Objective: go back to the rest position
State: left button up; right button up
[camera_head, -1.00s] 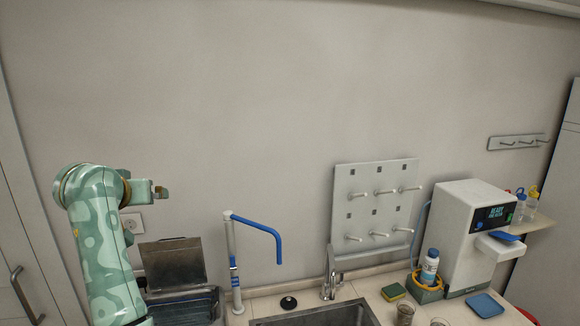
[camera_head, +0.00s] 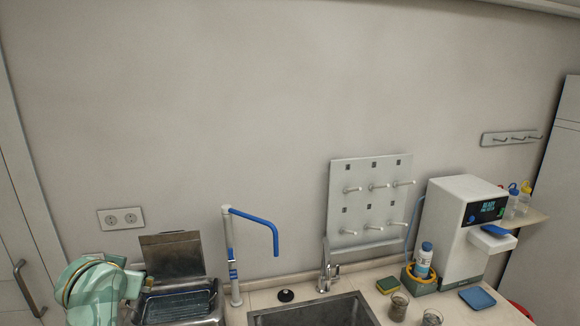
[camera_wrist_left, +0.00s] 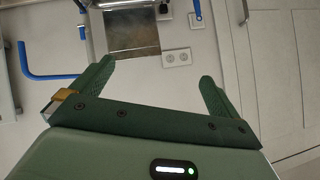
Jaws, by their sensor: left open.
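My left arm (camera_head: 92,290) is low at the left edge of the head view, beside the open metal bath. Its fingers cannot be made out clearly there. In the left wrist view my left gripper (camera_wrist_left: 156,82) is open, with its two green fingers wide apart and nothing between them. My right gripper is in neither view.
A metal bath with a raised lid (camera_head: 172,256) stands close to the right of my left arm. A post with a blue arm (camera_head: 232,262), a tap (camera_head: 326,272), a sink (camera_head: 312,312), a peg board (camera_head: 368,205) and a white spectrometer (camera_head: 462,232) follow to the right. Glass beakers (camera_head: 399,306) stand by the sink.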

pick_arm(q)
jog(key=s+d+f+m+g, duration=0.1)
jog(key=s+d+f+m, duration=0.1)
jog(key=s+f, duration=0.5)
jog(key=s+d+f+m+g, duration=0.1)
jog(key=s+f+m, duration=0.2)
jog(key=s, duration=0.7)
jog(key=s+d+f+m+g, duration=0.1)
jog(key=s+d+f+m, duration=0.1)
jog(key=s+f, duration=0.5)
jog(key=s+d+f+g+h+b, duration=0.1)
jog(key=s+d+f+h+b, duration=0.35)
jog(key=f, duration=1.45)
jog(key=s+d+f+g+y+b, duration=0.15)
jog(key=f+b, duration=0.65)
jog(key=f, duration=1.1)
jog(key=s+f+n+g+h+b, duration=0.1)
jog(key=s+f+b, duration=0.4)
jog(key=s+f, duration=0.4)
jog(key=s+a+f+n+g+h+b, duration=0.1)
jog(key=s+f+b, duration=0.4)
jog(key=s+f, duration=0.5)
notch_tip(320, 180, down, 7)
jog(key=shift+r+n+g+b, duration=0.1)
jog(key=shift+n+g+b, duration=0.3)
jog(key=shift+n+g, duration=0.15)
jog(key=shift+c, duration=0.3)
